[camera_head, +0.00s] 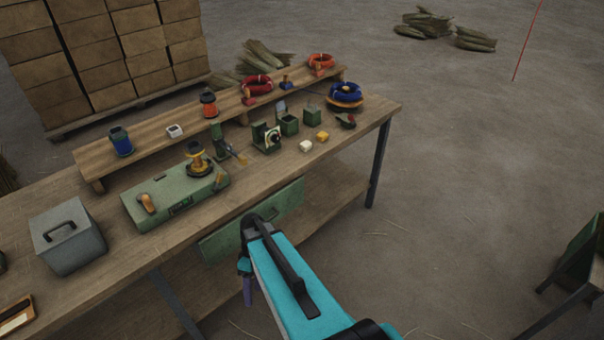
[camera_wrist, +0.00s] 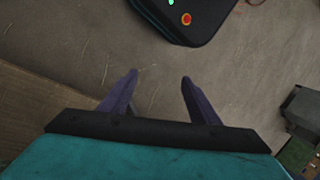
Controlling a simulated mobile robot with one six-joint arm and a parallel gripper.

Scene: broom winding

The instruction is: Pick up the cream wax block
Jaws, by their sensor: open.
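The cream wax block (camera_head: 305,146) is a small pale cube on the workbench top, toward its right part and near the front edge. A similar yellow-orange block (camera_head: 322,136) sits just to its right, apart from it. My gripper (camera_wrist: 158,82) is open and empty in the wrist view, its two purple fingers pointing over the bare floor. In the head view my gripper (camera_head: 247,285) hangs low in front of the bench, below the table top and well away from the block. The wrist view does not show the block.
The workbench (camera_head: 95,205) has a raised shelf (camera_head: 180,133) at the back. A green case (camera_head: 178,200), a grey box (camera_head: 67,236) and a green holder (camera_head: 266,137) stand on it. An open green drawer front (camera_head: 250,222) juts below the edge.

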